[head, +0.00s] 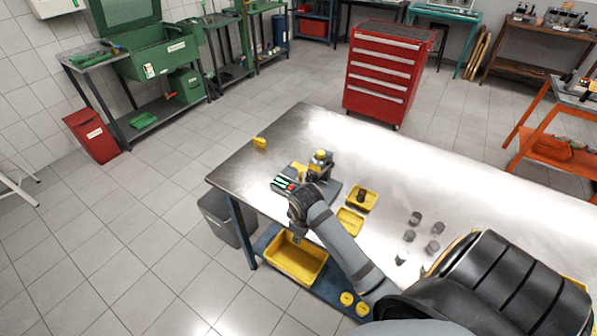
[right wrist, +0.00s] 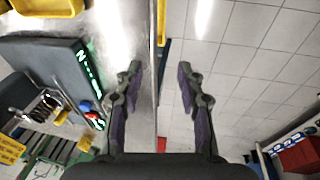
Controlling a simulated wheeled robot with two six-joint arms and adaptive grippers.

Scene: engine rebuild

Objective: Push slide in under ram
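A small bench press (head: 321,165) with a yellow-topped column and dark base stands near the table's left end. Its control box has a green display (head: 282,182), also visible in the right wrist view (right wrist: 88,66). That view shows a coil spring on a metal part (right wrist: 42,104) and a yellow part (right wrist: 10,150) at the left. I cannot tell which part is the slide; the ram is not clear. My right gripper (right wrist: 158,72) is open and empty, beside the press at the table's front edge. In the head view my right wrist partly hides the press. My left gripper is out of view.
Yellow trays (head: 349,222) (right wrist: 50,7) and several dark cylinders (head: 432,247) sit on the metal table (head: 285,130) right of the press. A small yellow piece (head: 260,142) lies near the left edge. A yellow bin (head: 296,262) is on the lower shelf.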

